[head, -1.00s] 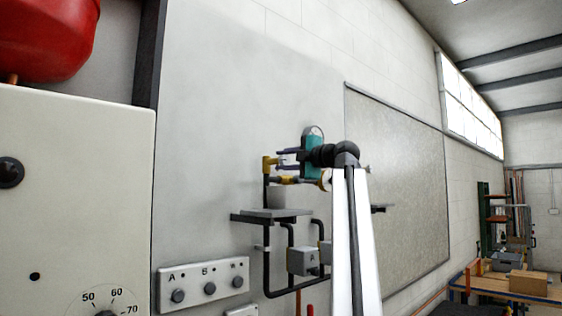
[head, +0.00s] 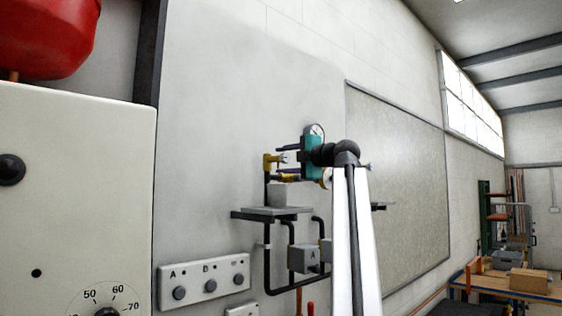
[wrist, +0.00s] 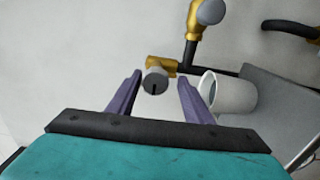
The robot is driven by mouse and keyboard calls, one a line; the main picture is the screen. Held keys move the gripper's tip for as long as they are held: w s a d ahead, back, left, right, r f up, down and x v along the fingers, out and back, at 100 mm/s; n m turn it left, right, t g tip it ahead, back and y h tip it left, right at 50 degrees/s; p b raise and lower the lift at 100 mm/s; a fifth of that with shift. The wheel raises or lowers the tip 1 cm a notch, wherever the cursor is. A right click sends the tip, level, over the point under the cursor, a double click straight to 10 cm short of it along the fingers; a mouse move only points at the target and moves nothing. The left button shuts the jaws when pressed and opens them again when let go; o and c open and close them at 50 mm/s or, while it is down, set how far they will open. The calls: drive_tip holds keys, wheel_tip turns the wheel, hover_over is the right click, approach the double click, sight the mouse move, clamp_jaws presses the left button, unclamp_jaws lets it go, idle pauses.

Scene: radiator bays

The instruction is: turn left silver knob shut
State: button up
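The left silver knob (head: 283,158) sits on a brass valve body (head: 268,163) on the wall, above a small shelf. In the wrist view the round knob (wrist: 155,80) shows its face with a dark slot mark. My gripper (wrist: 159,76) is open, its two purple fingers on either side of the knob, with the left finger closer to it. I cannot tell whether either finger touches it. In the head view my gripper (head: 289,159) reaches in from the right. A second silver knob (wrist: 210,11) on brass lies at the top of the wrist view, apart from my gripper.
A pale cup (wrist: 233,94) stands on the grey shelf (head: 268,211) below the valve, close to one finger. Dark pipes (head: 267,262) run below, and a switch panel (head: 205,283) is at lower left.

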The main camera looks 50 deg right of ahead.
drive_tip(key=shift+s+r, duration=0.1)
drive_tip(key=shift+s, duration=0.1)
drive_tip(key=shift+s+b, duration=0.35)
drive_tip(key=shift+s, duration=0.25)
drive_tip(key=s+a+p, duration=0.1)
drive_tip(key=s, duration=1.1)
drive_tip(key=shift+s+f, duration=0.1)
drive_tip(key=shift+f, duration=0.1)
